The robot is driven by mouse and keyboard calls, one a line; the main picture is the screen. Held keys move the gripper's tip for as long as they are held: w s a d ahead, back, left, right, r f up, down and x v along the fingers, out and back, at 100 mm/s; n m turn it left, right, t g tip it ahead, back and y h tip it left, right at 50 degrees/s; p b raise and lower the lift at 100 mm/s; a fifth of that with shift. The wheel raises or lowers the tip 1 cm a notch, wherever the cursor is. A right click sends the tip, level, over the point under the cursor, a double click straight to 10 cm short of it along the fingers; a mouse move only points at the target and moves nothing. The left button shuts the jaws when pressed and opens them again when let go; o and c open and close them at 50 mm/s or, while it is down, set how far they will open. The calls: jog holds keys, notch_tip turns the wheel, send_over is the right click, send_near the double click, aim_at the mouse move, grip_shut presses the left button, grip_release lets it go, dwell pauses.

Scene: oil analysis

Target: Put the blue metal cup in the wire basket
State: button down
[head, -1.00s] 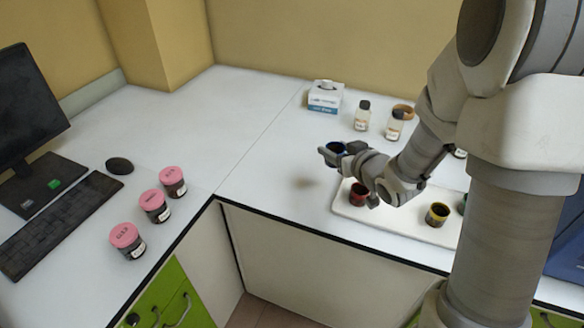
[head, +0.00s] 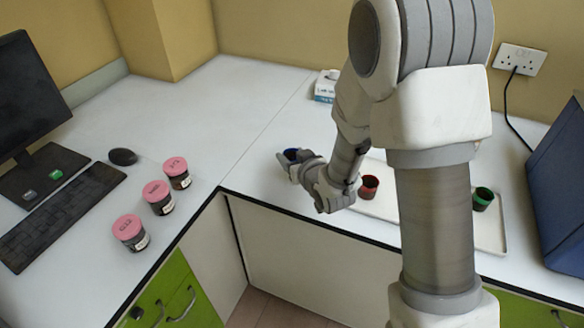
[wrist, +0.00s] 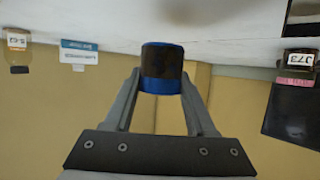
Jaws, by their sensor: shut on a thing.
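The blue metal cup (head: 291,154) is in my gripper over the white counter, left of the white tray. It looks small and partly covered by the gripper in the head view. In the wrist view the cup (wrist: 161,66), dark with blue bands, sits between the two fingertips. My gripper (wrist: 160,84) is shut on it, and it also shows in the head view (head: 290,160). I cannot tell how far the cup is above the counter. I do not see the wire basket in any view.
The white tray (head: 380,206) holds a red cup (head: 369,187) and a green cup (head: 482,199). My arm hides part of it. Several pink-lidded jars (head: 157,197), a keyboard (head: 70,215) and a monitor (head: 25,95) stand at left. A tissue box (head: 325,86) is behind.

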jog(key=shift+f, duration=2)
jog(key=shift+f+b, duration=0.25)
jog(key=shift+b, duration=0.25)
jog(key=shift+c, duration=1.1)
grip_release()
jog(key=shift+r, duration=0.1)
